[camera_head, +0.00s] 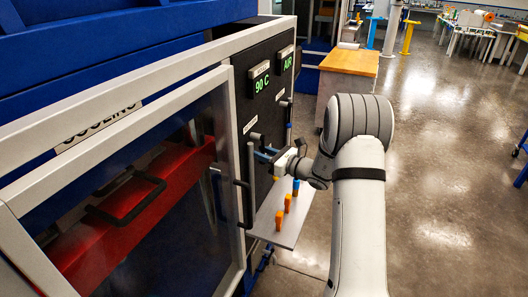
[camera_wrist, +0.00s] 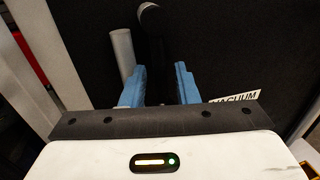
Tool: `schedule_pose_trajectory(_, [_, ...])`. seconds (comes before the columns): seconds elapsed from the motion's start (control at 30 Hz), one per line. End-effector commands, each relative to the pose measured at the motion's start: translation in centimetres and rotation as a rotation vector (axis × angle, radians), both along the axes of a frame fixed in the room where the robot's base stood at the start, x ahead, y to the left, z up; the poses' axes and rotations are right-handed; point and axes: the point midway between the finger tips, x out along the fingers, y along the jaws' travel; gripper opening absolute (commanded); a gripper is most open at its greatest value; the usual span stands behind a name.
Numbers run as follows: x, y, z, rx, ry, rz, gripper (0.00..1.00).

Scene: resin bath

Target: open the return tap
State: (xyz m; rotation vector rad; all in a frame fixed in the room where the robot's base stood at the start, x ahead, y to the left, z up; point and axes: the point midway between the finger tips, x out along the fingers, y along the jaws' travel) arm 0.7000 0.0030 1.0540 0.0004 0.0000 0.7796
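My gripper (camera_head: 264,154) is in front of the black control panel (camera_head: 240,95), beside the glazed cooling door. In the wrist view its two blue fingers (camera_wrist: 159,88) are spread apart. A dark, round-ended lever or knob (camera_wrist: 150,45) shows beyond and between them, with no visible contact. A light grey cylinder (camera_wrist: 121,50) stands by the left finger. A label reading VACUUM (camera_wrist: 235,98) is partly hidden behind the gripper's palm at the right. No readable label says return, so I cannot tell which fitting is the return tap.
A grey shelf (camera_head: 290,236) under my gripper carries small orange pieces (camera_head: 279,220) and a blue one (camera_head: 296,187). The cooling door's black handle (camera_head: 247,190) is close on the left. A wooden-topped cabinet (camera_head: 348,62) stands behind. The floor at right is open.

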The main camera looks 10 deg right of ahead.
Motion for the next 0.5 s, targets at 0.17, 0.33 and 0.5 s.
schedule_pose_trajectory(0.17, [0.04, 0.11, -0.02, 0.000, 0.000, 0.001, 0.28])
schedule_pose_trajectory(0.33, [0.03, 0.13, -0.01, 0.000, 0.000, 0.001, 0.18])
schedule_pose_trajectory(0.5, [0.01, 0.15, -0.01, 0.000, 0.000, 0.002, 0.04])
